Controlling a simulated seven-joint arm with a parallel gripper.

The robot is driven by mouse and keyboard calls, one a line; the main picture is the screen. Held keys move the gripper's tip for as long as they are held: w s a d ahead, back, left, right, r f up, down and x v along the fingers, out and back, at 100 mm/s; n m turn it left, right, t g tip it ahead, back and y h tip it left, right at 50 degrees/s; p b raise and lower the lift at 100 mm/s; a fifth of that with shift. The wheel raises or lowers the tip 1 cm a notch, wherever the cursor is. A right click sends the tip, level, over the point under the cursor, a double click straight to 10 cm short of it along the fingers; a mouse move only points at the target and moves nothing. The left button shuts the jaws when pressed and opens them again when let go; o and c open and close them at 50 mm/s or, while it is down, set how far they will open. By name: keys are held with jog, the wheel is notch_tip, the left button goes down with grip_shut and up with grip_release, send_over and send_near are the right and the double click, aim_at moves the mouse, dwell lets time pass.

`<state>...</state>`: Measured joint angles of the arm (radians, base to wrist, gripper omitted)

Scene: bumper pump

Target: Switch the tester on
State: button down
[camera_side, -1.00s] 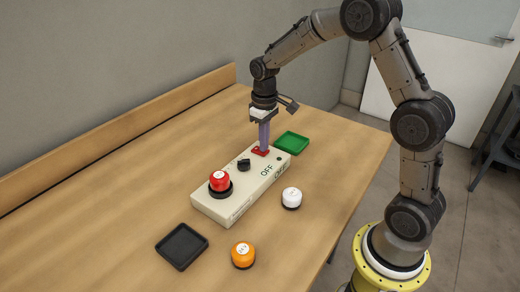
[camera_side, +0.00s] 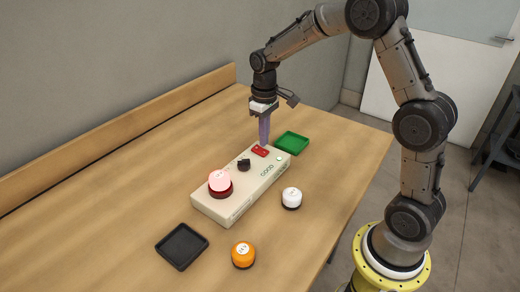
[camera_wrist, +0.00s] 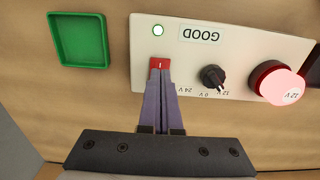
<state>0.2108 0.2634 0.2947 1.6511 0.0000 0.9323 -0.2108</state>
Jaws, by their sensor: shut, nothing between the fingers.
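The tester (camera_side: 236,192) is a long cream box on the table. A red rocker switch (camera_side: 260,151) sits near that end and also shows in the wrist view (camera_wrist: 159,63). My gripper (camera_side: 264,144) is shut and empty, its purple fingertips at the switch's edge; I cannot tell whether they touch it. A black knob (camera_wrist: 213,76) sits mid-box, with 24 V, 0 V and 12 V marks. A round bumper (camera_side: 220,181) marked 12 V on the box glows pinkish red.
A green tray (camera_side: 291,143) lies beyond the tester's far end. A black tray (camera_side: 182,246), an orange bumper (camera_side: 243,254) and a white bumper (camera_side: 291,198) stand on the table around the near side. The table's left part is clear.

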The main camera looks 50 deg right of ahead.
jog(key=shift+r, duration=2.25)
notch_tip(320, 180, up, 7)
jog(key=t, duration=0.2)
send_over(263, 152)
jog(key=s+a, duration=0.2)
jog(key=a, duration=0.1)
jog(key=s+a+r+n+t, duration=0.1)
jog(key=s+a+r+t, duration=0.15)
jog(key=s+r, duration=0.5)
jog(key=s+a+f, duration=0.1)
jog(key=s+f, duration=0.2)
jog(key=s, duration=0.4)
jog(key=s+a+f+m+t, duration=0.1)
jog(key=s+a+f, duration=0.1)
jog(key=s, duration=0.6)
jog(key=shift+s+f, duration=0.25)
jog(key=shift+f, duration=0.65)
